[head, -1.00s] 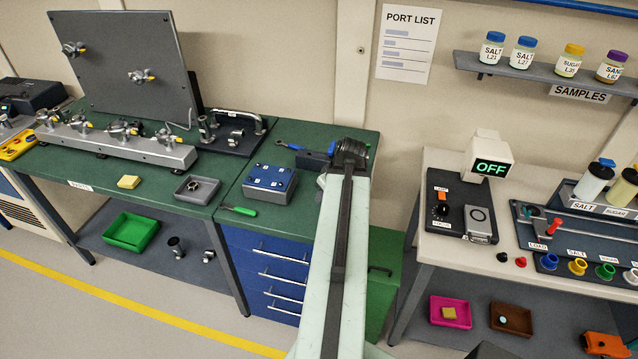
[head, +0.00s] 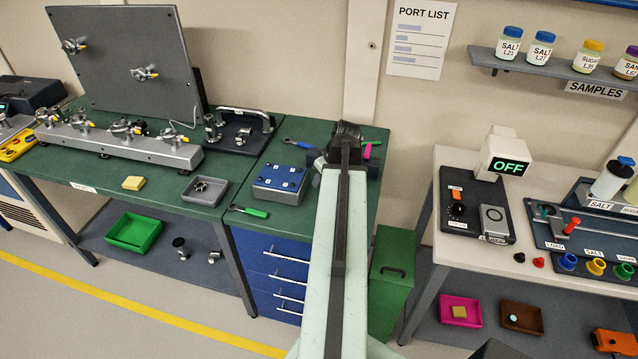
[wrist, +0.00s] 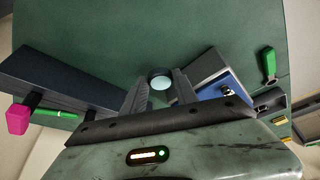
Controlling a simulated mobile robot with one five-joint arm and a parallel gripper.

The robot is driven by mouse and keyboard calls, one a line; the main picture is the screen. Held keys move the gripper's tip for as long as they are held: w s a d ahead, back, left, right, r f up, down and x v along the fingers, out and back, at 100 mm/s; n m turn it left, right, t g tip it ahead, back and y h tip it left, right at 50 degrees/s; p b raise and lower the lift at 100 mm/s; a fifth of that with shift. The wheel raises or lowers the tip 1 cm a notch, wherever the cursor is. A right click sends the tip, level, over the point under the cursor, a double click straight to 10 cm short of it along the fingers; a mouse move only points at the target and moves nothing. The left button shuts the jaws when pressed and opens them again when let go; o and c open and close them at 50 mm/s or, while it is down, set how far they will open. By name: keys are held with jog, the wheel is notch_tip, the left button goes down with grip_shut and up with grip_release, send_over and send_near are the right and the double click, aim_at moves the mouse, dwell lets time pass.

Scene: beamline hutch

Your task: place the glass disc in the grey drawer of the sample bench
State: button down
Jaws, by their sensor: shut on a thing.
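My gripper (wrist: 162,94) is shut on a small pale, dark-rimmed round piece, which looks like the glass disc (wrist: 160,79). It is held between the fingertips, with green bench top behind it. In the head view my arm hides the gripper and the disc, over the green bench. Another small pale disc (head: 513,317) lies in a brown tray on the right bench's lower shelf. I cannot make out a grey drawer. A block of blue drawers (head: 275,275) is under the green bench, all apparently shut.
A blue-topped box (head: 280,184), a green-handled tool (head: 250,211) and a grey tray (head: 204,190) are on the green bench (head: 225,165). A dark block with a pink knob (wrist: 18,118) is at the wrist view's left. A green cabinet (head: 391,285) stands right of the drawers.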

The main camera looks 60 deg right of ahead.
jog(key=shift+w+d+f, duration=0.2)
jog(key=shift+w, duration=0.5)
jog(key=f+b, duration=0.3)
jog(key=b, duration=0.1)
jog(key=shift+s+d+f, duration=0.15)
jog(key=shift+s+f, duration=0.05)
jog(key=shift+f, duration=0.2)
jog(key=shift+s+r, duration=0.1)
jog(key=shift+w+r, duration=0.1)
jog(key=shift+w, duration=0.2)
jog(key=shift+s, duration=0.1)
jog(key=c, duration=0.9)
grip_release()
jog(key=shift+c, duration=0.2)
